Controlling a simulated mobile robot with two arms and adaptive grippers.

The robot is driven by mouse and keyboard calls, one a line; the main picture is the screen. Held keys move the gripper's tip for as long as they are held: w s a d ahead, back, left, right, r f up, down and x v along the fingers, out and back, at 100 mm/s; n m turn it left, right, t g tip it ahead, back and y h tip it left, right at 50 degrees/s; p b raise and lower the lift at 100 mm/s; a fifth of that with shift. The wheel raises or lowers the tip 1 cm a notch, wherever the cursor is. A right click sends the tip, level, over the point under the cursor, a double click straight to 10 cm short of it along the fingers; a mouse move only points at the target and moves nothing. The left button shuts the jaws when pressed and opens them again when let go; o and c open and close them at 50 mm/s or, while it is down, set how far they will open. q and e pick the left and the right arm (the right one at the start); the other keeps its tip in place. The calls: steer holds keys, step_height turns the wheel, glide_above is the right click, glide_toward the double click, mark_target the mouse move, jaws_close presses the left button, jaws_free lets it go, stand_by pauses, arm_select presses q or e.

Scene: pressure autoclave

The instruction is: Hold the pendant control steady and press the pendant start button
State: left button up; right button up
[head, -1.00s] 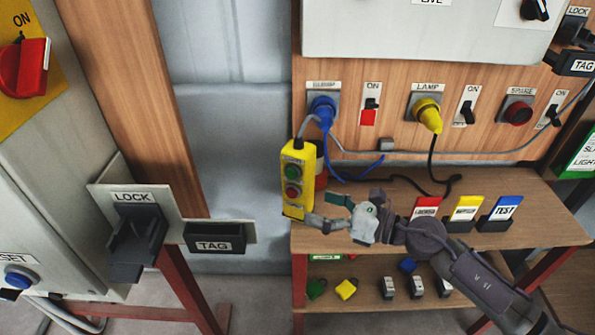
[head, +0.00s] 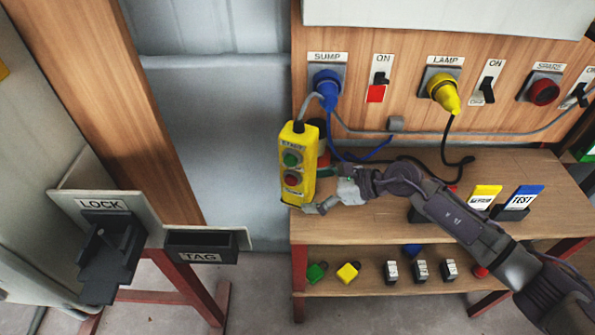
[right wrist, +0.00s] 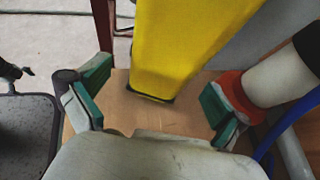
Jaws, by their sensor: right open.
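The yellow pendant control (head: 298,168) hangs upright from a grey cable at the left end of the bench. Its face has a green button (head: 292,159) under a label that seems to read START, and a red button (head: 291,179) below. My right gripper (head: 322,187) is open at the pendant's lower right side. In the right wrist view the pendant's lower end (right wrist: 180,50) stands between the open, green-padded fingers (right wrist: 153,105), with gaps visible on both sides. The buttons are not visible there. My left gripper is not in view.
A blue SUMP plug (head: 326,88) and yellow LAMP plug (head: 443,92) sit in the panel above the bench (head: 400,220). A red and white cylindrical object (right wrist: 240,95) stands close to the right finger. LOCK (head: 108,250) and TAG (head: 200,245) holders are at left.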

steer(key=shift+b+x, duration=0.3)
steer(key=shift+x, duration=0.8)
steer(key=shift+w+a+f, duration=0.15)
steer(key=shift+a+f, duration=0.05)
steer(key=shift+a, duration=0.1)
steer(key=shift+c, duration=0.2)
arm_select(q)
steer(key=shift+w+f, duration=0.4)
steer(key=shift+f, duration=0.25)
arm_select(e)
steer(key=c, duration=1.1)
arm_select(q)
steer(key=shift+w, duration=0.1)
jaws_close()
arm_select(e)
steer(key=shift+o, duration=0.2)
